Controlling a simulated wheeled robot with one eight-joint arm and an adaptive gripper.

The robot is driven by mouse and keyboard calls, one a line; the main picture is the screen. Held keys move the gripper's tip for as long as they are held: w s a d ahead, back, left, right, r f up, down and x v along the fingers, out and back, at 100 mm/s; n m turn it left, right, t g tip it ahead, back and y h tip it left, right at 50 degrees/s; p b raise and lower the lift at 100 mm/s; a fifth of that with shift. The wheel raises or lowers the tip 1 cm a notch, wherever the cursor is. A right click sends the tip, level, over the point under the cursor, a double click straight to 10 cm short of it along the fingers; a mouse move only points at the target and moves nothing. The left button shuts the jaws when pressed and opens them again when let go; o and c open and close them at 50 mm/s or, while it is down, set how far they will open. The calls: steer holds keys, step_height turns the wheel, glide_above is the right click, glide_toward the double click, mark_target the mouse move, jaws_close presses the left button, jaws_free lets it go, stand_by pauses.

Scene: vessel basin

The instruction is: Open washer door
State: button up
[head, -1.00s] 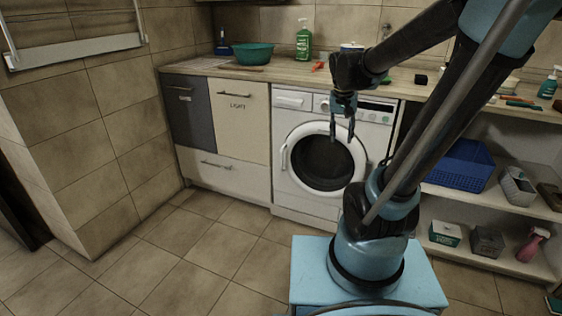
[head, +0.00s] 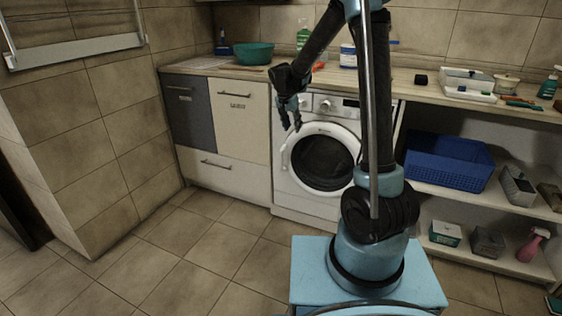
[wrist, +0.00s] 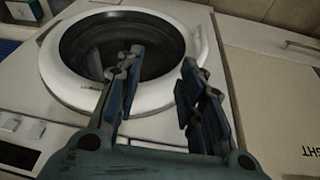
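The white washer (head: 310,205) stands under the counter, with its round door (head: 322,160) shut. The door has a white ring and dark glass, and its handle (head: 284,158) is on the left side of the ring. My gripper (head: 291,127) is in front of the washer's upper left, above the handle, pointing down. In the wrist view the door ring (wrist: 150,100) is beyond the fingers and the handle (wrist: 201,44) is at the ring's right. My gripper (wrist: 158,62) is open there, with nothing between its fingers.
A beige cabinet (head: 240,120) adjoins the washer on the left. The wooden counter (head: 215,68) above holds a green basin (head: 253,53). Open shelves with a blue basket (head: 450,165) are on the right. The tiled floor (head: 200,250) before the washer is clear.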

steer(key=m, duration=0.1)
glide_above(281, 166)
steer(key=s+a, duration=0.4)
steer(key=s, duration=0.1)
step_height(281, 166, down, 9)
steer(key=shift+t, duration=0.3)
steer(key=x, duration=1.1)
steer(key=d+x, duration=0.1)
steer(key=x, duration=0.5)
steer(key=shift+w+r, duration=0.1)
steer(key=shift+w, duration=0.15)
steer(key=shift+a, duration=0.1)
jaws_close()
